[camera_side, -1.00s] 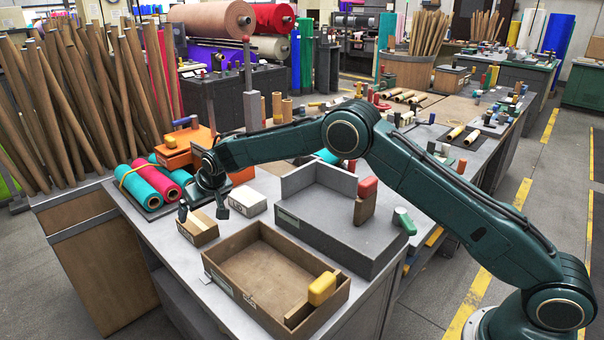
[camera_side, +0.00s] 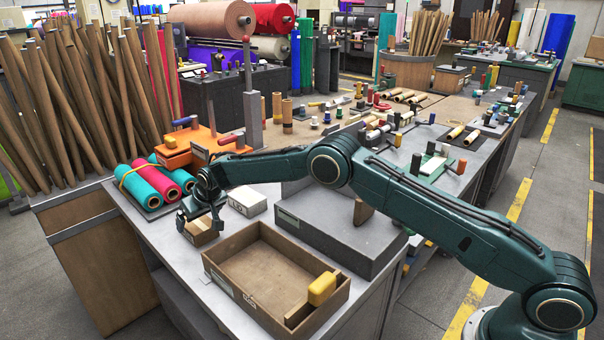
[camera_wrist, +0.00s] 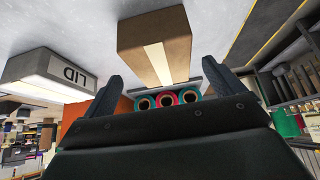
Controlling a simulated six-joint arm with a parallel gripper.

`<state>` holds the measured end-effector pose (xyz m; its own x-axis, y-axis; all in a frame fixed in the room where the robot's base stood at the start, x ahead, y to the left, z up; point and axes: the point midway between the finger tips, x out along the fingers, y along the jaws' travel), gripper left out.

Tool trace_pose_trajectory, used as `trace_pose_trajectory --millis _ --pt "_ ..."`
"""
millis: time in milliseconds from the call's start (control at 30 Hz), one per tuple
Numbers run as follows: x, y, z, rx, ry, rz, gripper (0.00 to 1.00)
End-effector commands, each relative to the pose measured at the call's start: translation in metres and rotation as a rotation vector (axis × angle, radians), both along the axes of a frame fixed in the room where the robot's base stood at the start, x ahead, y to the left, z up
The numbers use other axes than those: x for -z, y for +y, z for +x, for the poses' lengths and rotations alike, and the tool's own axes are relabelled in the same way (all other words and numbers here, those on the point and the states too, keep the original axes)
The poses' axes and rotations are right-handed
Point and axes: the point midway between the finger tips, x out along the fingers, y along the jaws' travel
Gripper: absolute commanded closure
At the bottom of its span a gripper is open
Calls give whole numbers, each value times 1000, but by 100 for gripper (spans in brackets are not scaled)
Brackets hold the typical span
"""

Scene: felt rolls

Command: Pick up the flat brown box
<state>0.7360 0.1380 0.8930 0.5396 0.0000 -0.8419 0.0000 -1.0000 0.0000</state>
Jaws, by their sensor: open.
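The flat brown box (camera_side: 203,232) sits on the grey bench near its left edge, partly hidden by my gripper in the side view. In the wrist view the box (camera_wrist: 152,38) shows brown with a pale strip of tape along it. My gripper (camera_side: 200,222) is open and low over the box, its fingers pointing down. In the wrist view the two dark fingers stand apart on either side of the box's near end, and nothing is held. Whether a finger touches the box cannot be told.
A white box marked LID (camera_wrist: 60,74) stands close beside the brown box; it also shows in the side view (camera_side: 246,202). Red and teal felt rolls (camera_side: 154,184) lie behind. An open brown tray (camera_side: 232,290) with a yellow-topped block (camera_side: 322,289) is in front. A grey step block (camera_side: 340,238) stands right.

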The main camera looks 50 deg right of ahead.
Motion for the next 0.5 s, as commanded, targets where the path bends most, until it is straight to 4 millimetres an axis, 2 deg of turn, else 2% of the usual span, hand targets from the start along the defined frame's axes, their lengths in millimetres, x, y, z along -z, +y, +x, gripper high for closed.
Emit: trace_pose_trajectory --millis 500 --pt "32 2 20 1 -1 1 6"
